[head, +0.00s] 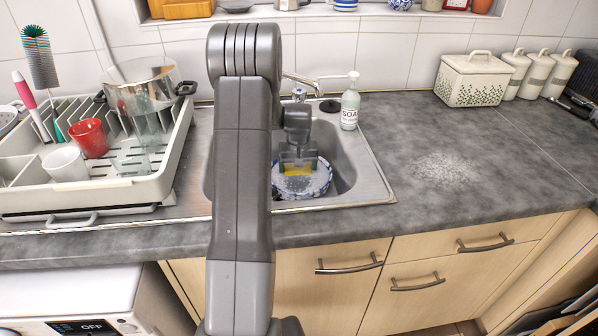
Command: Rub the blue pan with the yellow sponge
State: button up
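The blue pan (318,187) lies in the sink basin. Its blue-and-white rim shows, and its inside looks pale and sudsy. My gripper (298,166) points down over the pan, with its fingers at either side of the yellow sponge (296,170). It appears shut on the sponge, low inside the pan near its far half. The sponge looks to be at or just above the pan's surface; I cannot tell whether they touch. My arm hides the left part of the basin and may cover the pan's left edge.
A soap bottle (350,106) stands behind the basin, right of the tap (303,82). A dish rack (150,185) with cups, glasses and a steel pot (150,85) stands left. A white bread bin (478,78) and canisters stand at the back right. The right counter is mostly clear.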

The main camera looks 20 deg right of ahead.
aim_at(307, 176)
jog(key=shift+d+f, duration=0.15)
jog(key=shift+d, duration=0.5)
jog(key=shift+s+d+b, duration=0.15)
jog(key=shift+s+b, duration=0.3)
jog(key=shift+s, duration=1.3)
jog(key=shift+w+a, duration=0.2)
jog(key=shift+w, duration=1.6)
jog(key=shift+r+p, duration=2.05)
jog(key=shift+r, duration=1)
jog(key=shift+r, duration=0.1)
jog(key=shift+r+p, duration=0.9)
jog(key=shift+r, duration=0.5)
